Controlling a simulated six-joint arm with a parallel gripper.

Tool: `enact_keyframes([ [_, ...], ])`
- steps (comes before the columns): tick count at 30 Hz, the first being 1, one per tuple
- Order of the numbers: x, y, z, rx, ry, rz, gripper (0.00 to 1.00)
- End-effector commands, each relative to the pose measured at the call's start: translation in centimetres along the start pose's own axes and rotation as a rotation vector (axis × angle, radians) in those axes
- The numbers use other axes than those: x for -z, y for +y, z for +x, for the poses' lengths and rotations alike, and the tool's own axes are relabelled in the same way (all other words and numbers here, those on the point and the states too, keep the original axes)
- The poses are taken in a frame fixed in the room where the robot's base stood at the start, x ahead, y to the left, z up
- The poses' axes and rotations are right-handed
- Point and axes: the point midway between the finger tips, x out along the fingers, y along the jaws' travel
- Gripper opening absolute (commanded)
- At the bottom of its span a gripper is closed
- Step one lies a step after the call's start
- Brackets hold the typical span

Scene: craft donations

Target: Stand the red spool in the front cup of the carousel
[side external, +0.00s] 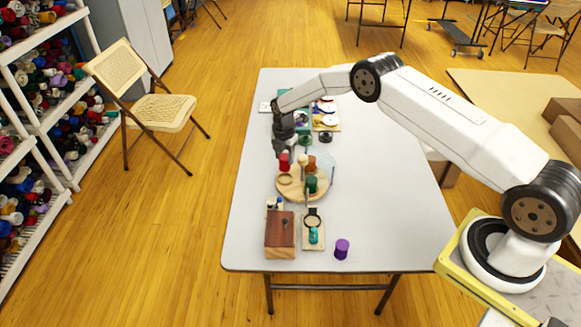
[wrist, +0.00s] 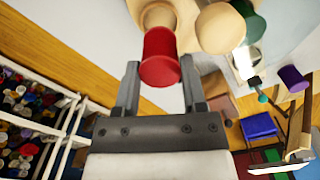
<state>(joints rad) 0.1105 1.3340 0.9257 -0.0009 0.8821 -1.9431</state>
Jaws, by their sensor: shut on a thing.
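My gripper (side external: 284,147) points down over the far left part of the round wooden carousel (side external: 293,195). It is shut on the red spool (side external: 284,162), which looks upright. In the wrist view the red spool (wrist: 160,58) sits between the two fingers of my gripper (wrist: 160,72). An empty cup (side external: 285,179) shows on the carousel just below the spool in the side view. Whether the spool touches the carousel, I cannot tell. A brown spool (side external: 311,163) and a green spool (side external: 311,185) stand on the carousel's right side, around a pale central knob (side external: 302,160).
Trays of craft items (side external: 327,115) lie at the far end. The table's right side is clear.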

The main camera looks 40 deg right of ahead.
Motion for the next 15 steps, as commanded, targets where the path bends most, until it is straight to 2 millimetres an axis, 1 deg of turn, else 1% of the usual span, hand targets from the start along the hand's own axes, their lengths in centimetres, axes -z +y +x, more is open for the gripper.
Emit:
enact_keyframes([
  [9, 0.0, 0.0, 2.1, 0.000, -0.001, 0.001, 0.16],
  [15, 0.0, 0.0, 2.8, 0.000, -0.001, 0.001, 0.16],
])
